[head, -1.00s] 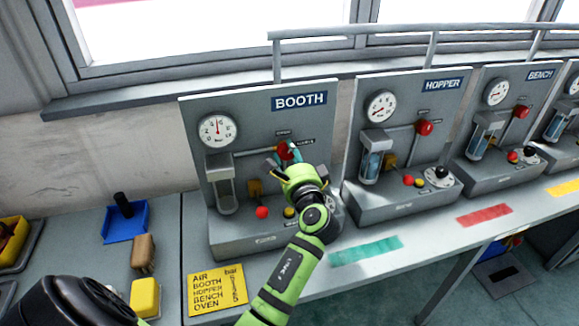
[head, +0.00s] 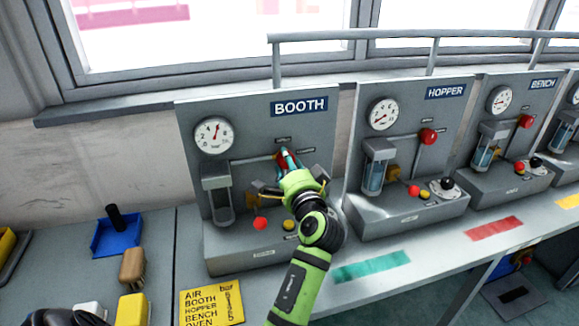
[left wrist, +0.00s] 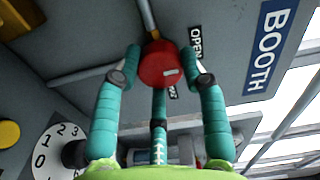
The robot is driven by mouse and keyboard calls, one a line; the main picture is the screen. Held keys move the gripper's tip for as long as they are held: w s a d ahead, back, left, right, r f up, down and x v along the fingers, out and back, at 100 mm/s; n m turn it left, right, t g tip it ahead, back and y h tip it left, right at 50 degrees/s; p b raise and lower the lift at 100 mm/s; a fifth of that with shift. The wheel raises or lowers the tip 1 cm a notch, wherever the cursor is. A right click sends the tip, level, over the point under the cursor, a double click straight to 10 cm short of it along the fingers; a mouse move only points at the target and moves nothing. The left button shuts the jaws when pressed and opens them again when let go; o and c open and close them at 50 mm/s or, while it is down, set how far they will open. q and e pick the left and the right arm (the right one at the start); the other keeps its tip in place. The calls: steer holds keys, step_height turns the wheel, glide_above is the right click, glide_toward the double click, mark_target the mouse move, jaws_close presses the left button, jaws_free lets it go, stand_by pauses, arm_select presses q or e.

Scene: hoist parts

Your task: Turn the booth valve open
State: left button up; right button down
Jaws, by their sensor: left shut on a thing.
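The booth station (head: 255,120) is a grey panel with a BOOTH label and a round gauge (head: 213,135). Its red valve knob (head: 281,160) is mostly hidden behind my left gripper (head: 290,160) in the head view. In the left wrist view the red valve knob (left wrist: 161,64) sits between the teal fingers of my left gripper (left wrist: 160,75). The fingers are closed on its sides. A small pale mark shows on the knob's face. An OPEN label (left wrist: 196,42) is on the panel beside it.
The hopper station (head: 400,150) and bench station (head: 500,130) stand to the right. A yellow sign (head: 212,302), blue tray (head: 118,232), brush (head: 132,265) and yellow block (head: 133,308) lie on the left. A rail (head: 400,36) runs above the panels.

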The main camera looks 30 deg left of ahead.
arm_select(q)
steer(key=shift+s+a+r, duration=0.1)
steer(key=shift+a, duration=0.05)
steer(key=o, duration=1.1)
steer(key=shift+s+a, duration=0.1)
steer(key=shift+o, duration=0.2)
step_height(320, 180, up, 10)
steer(key=shift+f, duration=0.1)
